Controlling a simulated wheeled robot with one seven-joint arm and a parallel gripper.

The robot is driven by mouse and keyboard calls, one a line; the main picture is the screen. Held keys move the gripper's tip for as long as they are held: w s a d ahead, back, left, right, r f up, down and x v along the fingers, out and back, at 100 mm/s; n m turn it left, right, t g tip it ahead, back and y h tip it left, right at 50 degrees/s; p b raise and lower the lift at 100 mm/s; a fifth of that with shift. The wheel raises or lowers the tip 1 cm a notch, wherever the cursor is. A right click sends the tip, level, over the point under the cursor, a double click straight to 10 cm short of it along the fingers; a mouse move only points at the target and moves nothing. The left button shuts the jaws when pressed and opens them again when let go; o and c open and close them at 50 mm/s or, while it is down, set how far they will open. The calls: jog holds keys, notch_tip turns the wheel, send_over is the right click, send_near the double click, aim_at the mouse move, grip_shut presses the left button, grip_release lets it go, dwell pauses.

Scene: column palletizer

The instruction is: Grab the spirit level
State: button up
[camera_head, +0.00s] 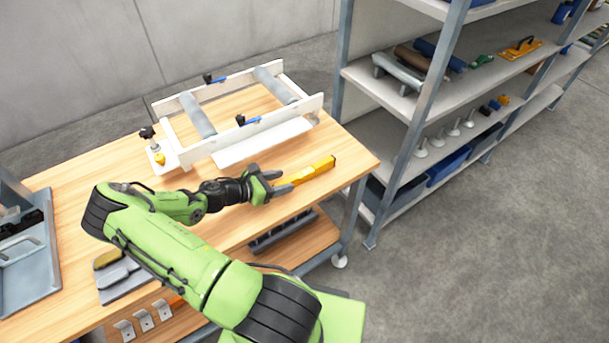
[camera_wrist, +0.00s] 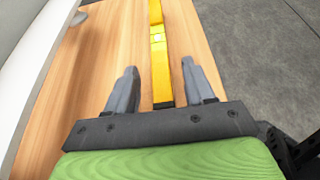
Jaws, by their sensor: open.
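The yellow spirit level (camera_head: 309,172) lies flat on the wooden workbench (camera_head: 75,205), near its right end. In the wrist view the spirit level (camera_wrist: 157,50) runs lengthwise away from me, its near end between my open fingers. My gripper (camera_head: 273,184) is at the left end of the level in the head view. In the wrist view my gripper (camera_wrist: 158,85) is open, with a gap on each side of the level. No finger visibly touches it. I cannot tell the exact height of the fingers above the bench.
A white frame with grey rollers (camera_head: 197,116) stands on the bench behind the level. A grey shelving rack (camera_head: 400,105) with tools stands to the right. A grey tray (camera_head: 28,262) is at the bench's left. The bench's right edge is close to the level.

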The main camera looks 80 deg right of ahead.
aim_at(290, 179)
jog(key=x, duration=0.4)
jog(key=shift+w+a, duration=0.1)
jog(key=shift+a, duration=0.05)
jog(key=shift+r, duration=0.1)
grip_shut()
